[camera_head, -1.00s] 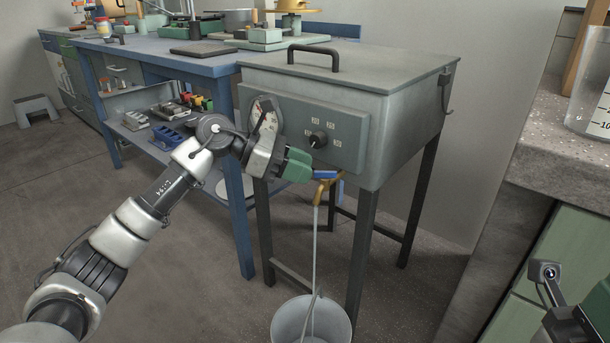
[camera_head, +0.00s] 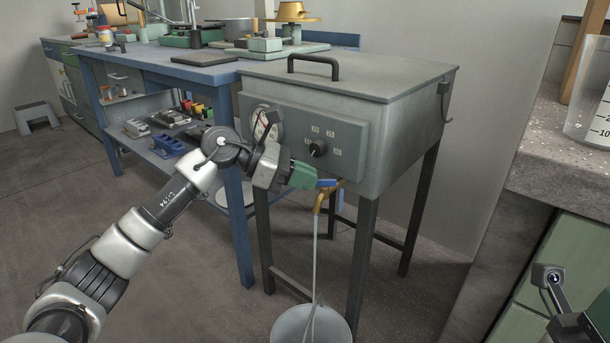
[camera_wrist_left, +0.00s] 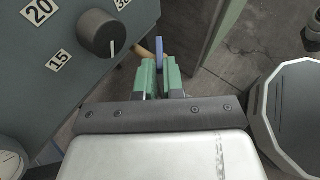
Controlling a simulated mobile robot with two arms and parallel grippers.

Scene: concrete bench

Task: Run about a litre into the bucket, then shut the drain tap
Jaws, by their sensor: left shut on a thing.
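The drain tap (camera_head: 320,203) is brass and sits under the front of the grey tank (camera_head: 400,140). Its blue lever (camera_head: 329,182) is at the fingertips of my left gripper (camera_head: 312,180), whose green fingers are shut on it. In the left wrist view the blue lever (camera_wrist_left: 159,48) shows between the green fingertips (camera_wrist_left: 160,75), with some brass beside it. A thin pale stream (camera_head: 315,255) runs from the tap down into the white bucket (camera_head: 288,325) on the floor. The water level in it cannot be made out. Part of my right wrist (camera_head: 570,320) shows at the lower right; its fingertips are not clear.
The tank's dial knob (camera_head: 318,148) and round gauge (camera_head: 265,122) are close above my left gripper. Tank legs (camera_head: 362,260) stand beside the bucket. A blue workbench (camera_head: 205,65) is behind left; a stone-topped counter (camera_head: 550,165) with a clear jug (camera_head: 590,125) is at right.

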